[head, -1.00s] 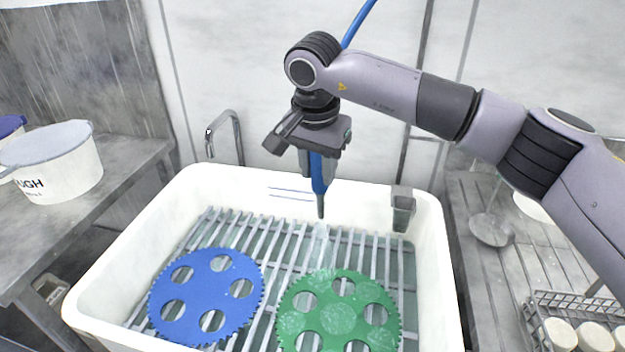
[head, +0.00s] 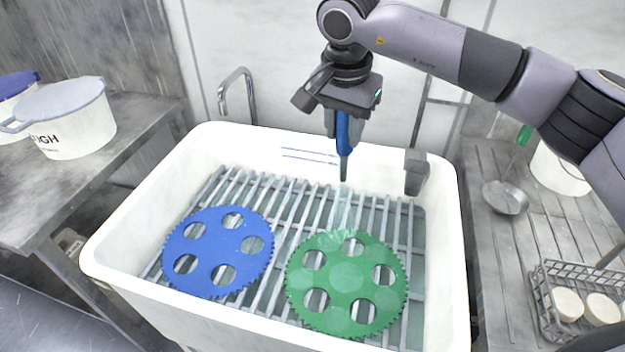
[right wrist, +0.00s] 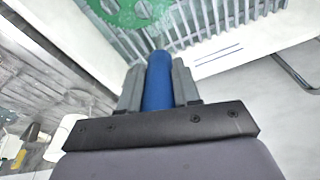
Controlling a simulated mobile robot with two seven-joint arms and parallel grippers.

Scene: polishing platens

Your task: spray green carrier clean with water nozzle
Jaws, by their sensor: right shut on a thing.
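The green carrier (head: 347,283), a toothed disc with several round holes, lies on the slatted rack at the right of the white sink. Its face looks mostly even green with faint lighter patches. My right gripper (head: 344,128) is shut on the blue water nozzle (head: 343,150), which points down above the rack, behind the carrier. A pale water spray falls from its tip onto the carrier's far edge. In the right wrist view the nozzle (right wrist: 158,82) sits between the fingers, and part of the green carrier (right wrist: 128,12) shows at the top. My left gripper is not in view.
A blue carrier (head: 217,252) lies on the rack left of the green one. The white sink (head: 130,290) has high walls, a grey fitting (head: 416,170) on its right wall and a tap (head: 237,90) behind. A ladle (head: 506,198) and wire basket (head: 575,300) stand right.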

